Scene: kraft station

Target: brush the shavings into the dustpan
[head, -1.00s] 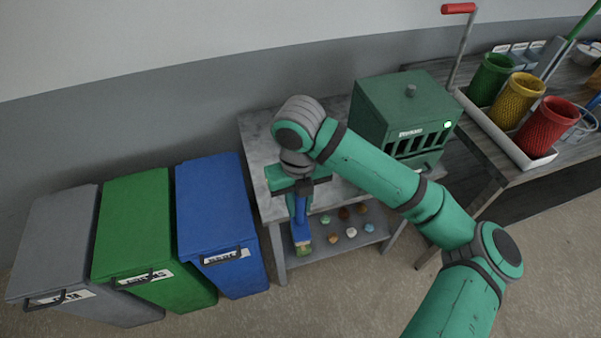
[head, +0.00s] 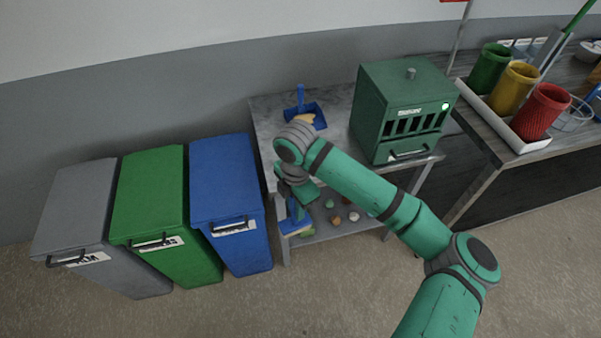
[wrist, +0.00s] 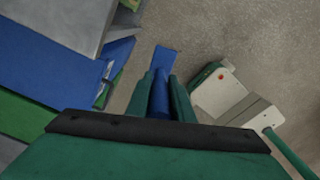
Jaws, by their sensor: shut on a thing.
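A blue dustpan (head: 313,110) lies on the grey worktable (head: 270,115), its handle pointing to the back. A tan heap that looks like shavings (head: 304,119) lies at the dustpan; I cannot tell whether it is inside or in front. My gripper (head: 294,203) is shut on a blue brush (head: 296,222), which hangs in front of the table's front-left edge, apart from the dustpan. In the wrist view the blue handle (wrist: 161,92) sits between the two fingers of my gripper (wrist: 162,100). My arm hides part of the tabletop.
A green slotted cabinet (head: 402,110) stands at the table's right. Several small lumps (head: 336,219) lie on the lower shelf. Blue (head: 226,190), green (head: 152,200) and grey (head: 78,215) bins stand to the left. Another bench with mesh cups (head: 512,88) is at right.

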